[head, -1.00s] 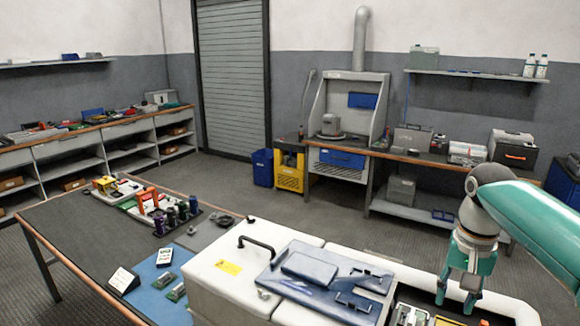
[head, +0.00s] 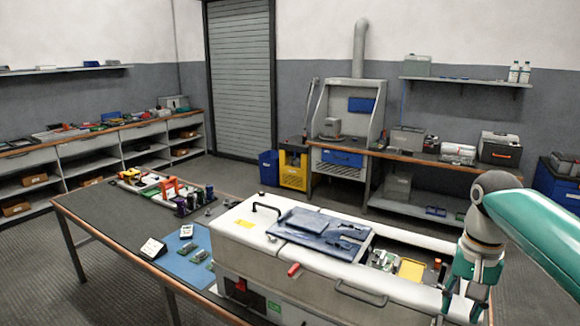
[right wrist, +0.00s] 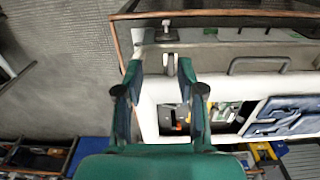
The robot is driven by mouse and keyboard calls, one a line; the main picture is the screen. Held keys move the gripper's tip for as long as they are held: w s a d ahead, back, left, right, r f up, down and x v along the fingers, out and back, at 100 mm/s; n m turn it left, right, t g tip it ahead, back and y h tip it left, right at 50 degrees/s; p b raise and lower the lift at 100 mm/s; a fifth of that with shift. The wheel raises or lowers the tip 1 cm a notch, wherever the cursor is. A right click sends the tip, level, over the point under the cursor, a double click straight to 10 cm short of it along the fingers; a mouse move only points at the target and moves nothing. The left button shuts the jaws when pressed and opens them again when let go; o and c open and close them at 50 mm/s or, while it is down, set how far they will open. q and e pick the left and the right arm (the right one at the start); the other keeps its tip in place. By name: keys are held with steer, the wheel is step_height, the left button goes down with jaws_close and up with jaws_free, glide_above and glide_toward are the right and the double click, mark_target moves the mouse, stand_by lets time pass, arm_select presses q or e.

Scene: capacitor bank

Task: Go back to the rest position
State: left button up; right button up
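My right gripper (head: 464,300) hangs fingers-down at the right of the head view, over the right end of the white cabinet (head: 400,292). In the right wrist view my right gripper (right wrist: 159,72) has its two green fingers apart, with nothing between them. The white cabinet also shows beyond the fingers in the right wrist view (right wrist: 232,87). My left gripper is in neither view.
The cabinet stands on a workbench (head: 100,212) with a blue mat (head: 180,268). A blue panel (head: 318,235) lies on the cabinet's top. A fume hood bench (head: 345,130) and a shutter door (head: 240,80) are behind. Open floor lies at left.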

steer(key=s+a+f+n+y, duration=0.1)
steer(key=a+f, duration=0.3)
steer(key=f, duration=0.6)
steer(key=s+a+f+n+y, duration=0.15)
steer(key=a+f, duration=0.25)
steer(key=f, duration=0.6)
steer(key=a+f+n, duration=0.1)
steer(key=a+f, duration=0.4)
steer(key=f, duration=0.5)
steer(key=s+a+f, duration=0.3)
steer(key=s+f, duration=0.3)
steer(key=s, duration=0.3)
steer(key=s+a+f+y, duration=0.1)
steer(key=s+a+f, duration=0.2)
steer(key=s+f, duration=0.4)
steer(key=s, duration=0.3)
steer(key=shift+n+t, duration=0.3)
steer(key=shift+n, duration=0.05)
steer(key=shift+d+y, duration=0.15)
steer(key=shift+y, duration=0.1)
